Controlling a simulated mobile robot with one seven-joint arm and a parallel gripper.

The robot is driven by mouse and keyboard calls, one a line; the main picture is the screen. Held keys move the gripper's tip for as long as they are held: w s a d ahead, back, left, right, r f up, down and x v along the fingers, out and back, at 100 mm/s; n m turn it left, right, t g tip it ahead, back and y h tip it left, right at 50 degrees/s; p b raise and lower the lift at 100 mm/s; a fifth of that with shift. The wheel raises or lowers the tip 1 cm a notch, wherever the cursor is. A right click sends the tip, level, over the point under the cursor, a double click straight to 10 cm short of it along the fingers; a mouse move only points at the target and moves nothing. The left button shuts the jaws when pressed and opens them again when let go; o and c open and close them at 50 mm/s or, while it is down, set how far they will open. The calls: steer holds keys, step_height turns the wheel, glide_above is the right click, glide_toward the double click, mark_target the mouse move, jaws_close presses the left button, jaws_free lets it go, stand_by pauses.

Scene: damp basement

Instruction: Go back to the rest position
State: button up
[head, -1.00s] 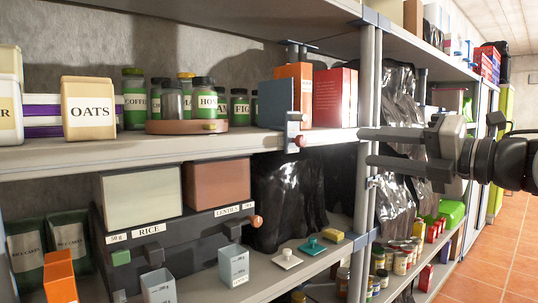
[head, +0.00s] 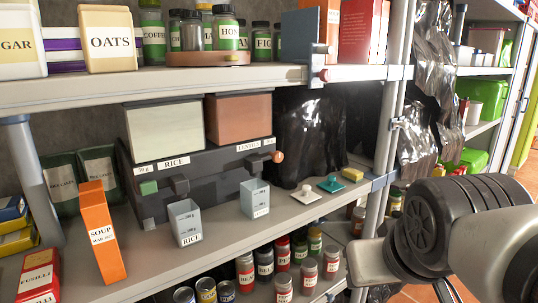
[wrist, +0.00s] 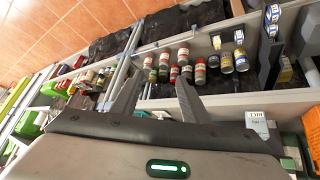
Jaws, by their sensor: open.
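My gripper (wrist: 158,82) shows in the wrist view with its two fingers spread apart and nothing between them. No object is held.
Metal shelving fills the view. The middle shelf (head: 260,232) carries a soup box (head: 101,232), a rice dispenser (head: 166,132), two measuring cups and small lids. Jars and cans stand below. Black plastic sheeting (head: 432,80) hangs by the post (head: 393,110). Tiled floor shows at right.

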steer(key=s+a+f+g+y, duration=0.1)
steer(key=s+a+f+g, duration=0.15)
steer(key=s, duration=0.25)
step_height(320, 180, up, 25)
steer(key=w+p, duration=0.1)
steer(key=p, duration=2.4)
steer(key=shift+w+f+t, duration=0.15)
steer(key=shift+t, duration=0.3)
